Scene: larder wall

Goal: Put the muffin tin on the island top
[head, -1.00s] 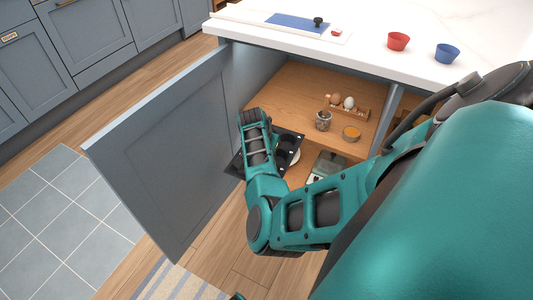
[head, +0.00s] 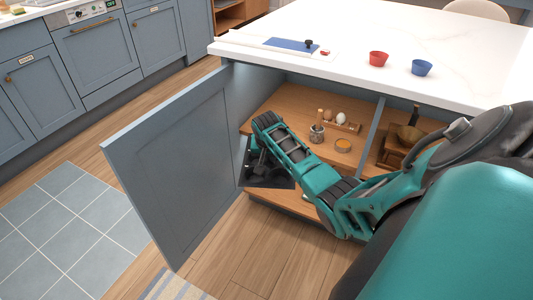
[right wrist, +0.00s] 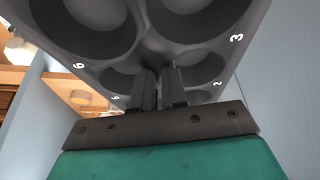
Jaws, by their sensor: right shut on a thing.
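The dark grey muffin tin (right wrist: 150,52), with numbered cups, fills the upper part of the right wrist view. My right gripper (right wrist: 160,85) is shut on it between the cups. In the head view the muffin tin (head: 268,178) hangs tilted below my right gripper (head: 258,160), in front of the open cabinet and close to the inner face of its door. My own arm hides part of it. The island top (head: 470,45) is the white marble counter above the cabinet. My left gripper is not in view.
The grey-blue cabinet door (head: 175,160) stands open on the left. The shelf holds a jar (head: 317,133), an egg holder (head: 340,122) and an orange-topped bowl (head: 343,145). Red (head: 378,58) and blue (head: 421,67) cups and a blue mat (head: 290,44) sit on the island, with clear counter beyond.

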